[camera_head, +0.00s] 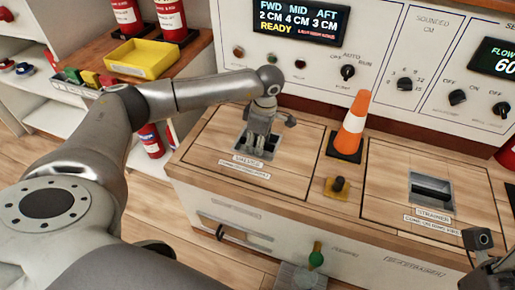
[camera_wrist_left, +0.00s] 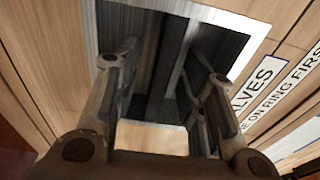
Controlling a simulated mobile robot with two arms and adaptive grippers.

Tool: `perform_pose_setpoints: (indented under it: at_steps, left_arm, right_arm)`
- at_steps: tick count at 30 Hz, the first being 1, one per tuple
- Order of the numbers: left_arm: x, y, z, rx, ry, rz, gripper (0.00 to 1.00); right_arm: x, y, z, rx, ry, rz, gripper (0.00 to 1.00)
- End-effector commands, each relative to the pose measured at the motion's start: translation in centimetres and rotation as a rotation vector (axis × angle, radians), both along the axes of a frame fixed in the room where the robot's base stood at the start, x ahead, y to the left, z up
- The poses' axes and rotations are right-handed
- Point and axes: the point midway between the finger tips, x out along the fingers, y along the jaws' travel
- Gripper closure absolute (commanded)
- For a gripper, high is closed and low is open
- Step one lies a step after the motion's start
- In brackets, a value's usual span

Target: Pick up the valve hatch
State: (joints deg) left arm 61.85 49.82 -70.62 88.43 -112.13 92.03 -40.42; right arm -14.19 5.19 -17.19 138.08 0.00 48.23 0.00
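The valve hatch (camera_head: 288,152) is the left wooden panel in the counter top, marked by a dark outline and a "VALVES" label (camera_head: 248,161). It lies level with the counter. My left gripper (camera_head: 262,145) points down into its square metal-rimmed recess. In the left wrist view, the two fingers (camera_wrist_left: 165,62) are apart at the recess, with the dark handle bar (camera_wrist_left: 168,72) running between them. A gap shows beside the bar, so I see no firm grip. A dark part of what looks like my right gripper (camera_head: 488,262) shows at the lower right edge; its fingers are unclear.
An orange-and-white cone (camera_head: 353,125) stands on the counter just right of the hatch. A yellow block with a black knob (camera_head: 339,188) sits near the front edge. The strainer hatch (camera_head: 390,188) lies to the right. A control panel (camera_head: 320,60) rises behind.

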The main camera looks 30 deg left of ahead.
Motion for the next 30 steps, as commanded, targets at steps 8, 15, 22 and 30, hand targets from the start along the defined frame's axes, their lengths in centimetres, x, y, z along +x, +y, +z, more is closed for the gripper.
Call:
perform_pose_setpoints:
  at_steps: [8,15,22,30]
  left_arm:
    - [-0.02,0.03,0.05,0.001,0.0,0.0,0.8]
    - [-0.02,0.03,0.06,0.001,0.0,0.0,1.0]
    - [-0.02,0.03,0.07,0.001,0.0,0.0,1.0]
    - [0.14,0.01,0.34,-0.001,-0.005,0.0,1.0]
  right_arm:
    - [-0.01,0.01,0.04,0.0,0.001,0.0,0.6]
    - [-0.02,0.02,0.05,0.0,0.0,0.0,0.6]
    - [-0.03,0.01,0.05,0.0,0.0,0.001,0.6]
    - [-0.03,0.01,0.08,0.0,0.0,0.001,0.6]
